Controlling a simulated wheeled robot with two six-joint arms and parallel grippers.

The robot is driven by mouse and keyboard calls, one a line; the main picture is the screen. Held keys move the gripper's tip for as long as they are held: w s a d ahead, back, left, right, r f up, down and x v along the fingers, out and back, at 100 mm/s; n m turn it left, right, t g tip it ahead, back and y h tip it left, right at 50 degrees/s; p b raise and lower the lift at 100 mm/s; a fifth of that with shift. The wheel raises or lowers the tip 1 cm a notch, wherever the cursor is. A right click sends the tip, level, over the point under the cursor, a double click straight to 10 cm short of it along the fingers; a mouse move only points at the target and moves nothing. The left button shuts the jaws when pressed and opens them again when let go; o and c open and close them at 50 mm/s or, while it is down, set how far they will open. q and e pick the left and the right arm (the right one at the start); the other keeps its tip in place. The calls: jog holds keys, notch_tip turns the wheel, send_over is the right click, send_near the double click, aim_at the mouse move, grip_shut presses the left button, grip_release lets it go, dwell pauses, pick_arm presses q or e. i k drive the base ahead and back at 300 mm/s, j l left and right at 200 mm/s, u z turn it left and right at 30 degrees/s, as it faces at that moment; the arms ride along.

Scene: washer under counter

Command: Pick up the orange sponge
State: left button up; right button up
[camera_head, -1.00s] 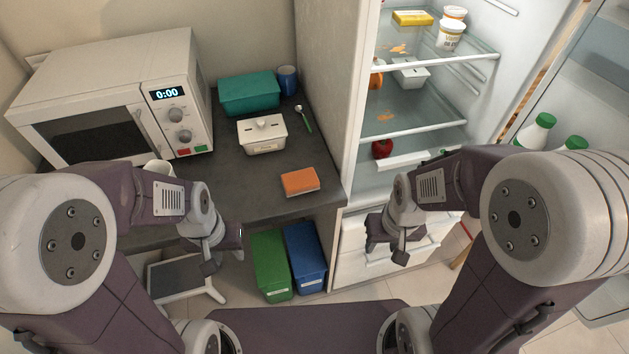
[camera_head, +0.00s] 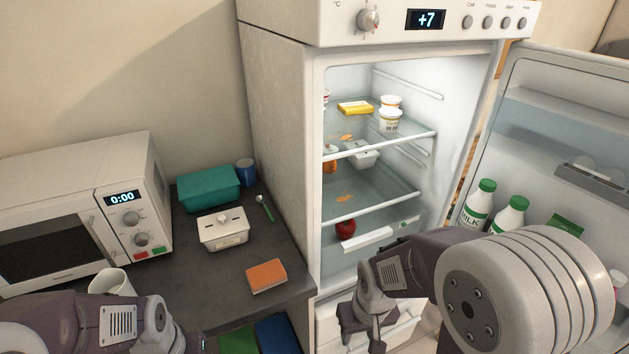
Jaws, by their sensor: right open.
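The orange sponge (camera_head: 267,275) lies flat on the dark counter (camera_head: 190,290), near its front right corner beside the fridge. It has an orange top and a pale lower edge, and nothing touches it. My right gripper (camera_head: 362,343) is open and empty, in front of the fridge's lower drawers, to the right of the sponge and below it in the picture. My left arm shows at the bottom left, but its gripper is cut off below the picture.
A white lidded dish (camera_head: 223,230), a teal box (camera_head: 208,189), a blue mug (camera_head: 245,172) and a spoon (camera_head: 264,208) stand behind the sponge. A microwave (camera_head: 80,210) and a white cup (camera_head: 113,284) are left. The open fridge (camera_head: 325,240) and its door (camera_head: 560,130) are right.

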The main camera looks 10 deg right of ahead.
aim_at(266, 275)
jog(key=l+u, duration=0.35)
jog(key=k+l+u, duration=0.1)
jog(key=l+u, duration=0.2)
jog(key=l, duration=0.2)
jog(key=k+l+u, duration=0.15)
jog(key=l+u, duration=0.2)
jog(key=l, duration=0.1)
